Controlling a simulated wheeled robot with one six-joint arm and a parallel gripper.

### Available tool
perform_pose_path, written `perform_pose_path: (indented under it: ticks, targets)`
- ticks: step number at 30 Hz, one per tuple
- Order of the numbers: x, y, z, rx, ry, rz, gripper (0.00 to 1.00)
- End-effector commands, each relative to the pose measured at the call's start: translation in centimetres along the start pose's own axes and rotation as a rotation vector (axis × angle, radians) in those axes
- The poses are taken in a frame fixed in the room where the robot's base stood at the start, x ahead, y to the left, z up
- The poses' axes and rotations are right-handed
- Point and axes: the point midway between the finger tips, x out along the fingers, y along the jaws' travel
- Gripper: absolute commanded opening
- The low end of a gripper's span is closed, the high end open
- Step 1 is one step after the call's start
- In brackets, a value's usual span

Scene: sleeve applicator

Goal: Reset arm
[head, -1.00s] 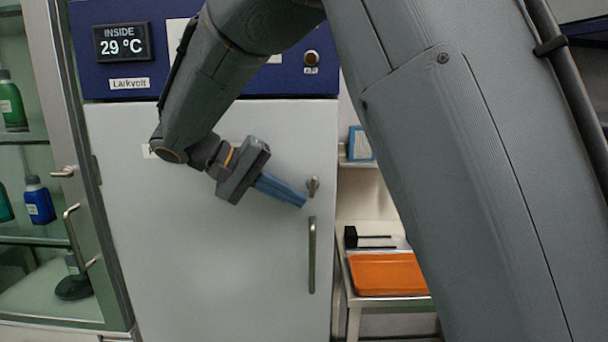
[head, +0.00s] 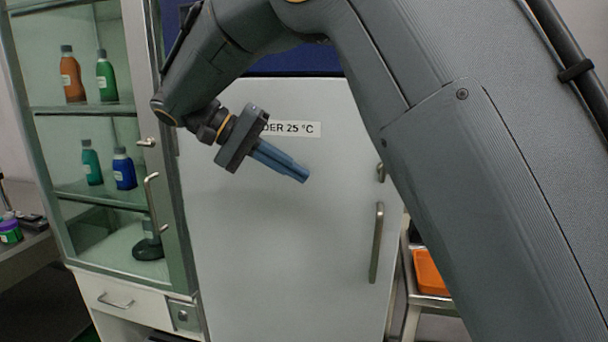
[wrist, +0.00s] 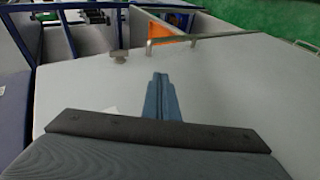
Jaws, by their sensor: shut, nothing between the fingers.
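My gripper (head: 304,176) has blue fingers closed together with nothing between them. In the head view it is in front of the white cabinet door (head: 275,240), pointing right and slightly down, left of the door's vertical handle (head: 376,243). In the wrist view the blue fingers (wrist: 161,82) point at the pale door surface, with the handle (wrist: 172,40) beyond them. I cannot tell the exact gap between the fingertips and the door. My arm covers much of the right side of the head view.
A glass-fronted cabinet (head: 150,205) with several bottles stands at left, its handle (head: 153,205) facing out. An orange tray (head: 430,272) shows partly behind my arm at right. A label reading 25 °C (head: 292,129) is on the white door. A counter (head: 25,258) is at far left.

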Motion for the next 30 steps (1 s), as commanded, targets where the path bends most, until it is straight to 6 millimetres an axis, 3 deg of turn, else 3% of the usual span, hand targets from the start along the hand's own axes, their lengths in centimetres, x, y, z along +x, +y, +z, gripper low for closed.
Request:
perform_pose_path:
  ticks: [8, 11, 14, 16, 21, 24, 30]
  targets:
    - [0.2, 0.0, 0.0, -0.003, -0.002, -0.002, 0.0]
    - [1.9, -0.1, 0.1, -0.033, -0.021, -0.031, 0.0]
    - [6.2, -0.6, 0.9, -0.105, -0.065, -0.114, 0.0]
    - [10.3, -1.2, 2.2, -0.167, -0.104, -0.211, 0.0]
    - [19.4, -3.0, 7.6, -0.256, -0.174, -0.494, 0.0]
    - [23.1, -4.0, 11.1, -0.252, -0.184, -0.643, 0.0]
    - [28.4, -5.1, 17.8, -0.144, -0.148, -0.871, 0.0]
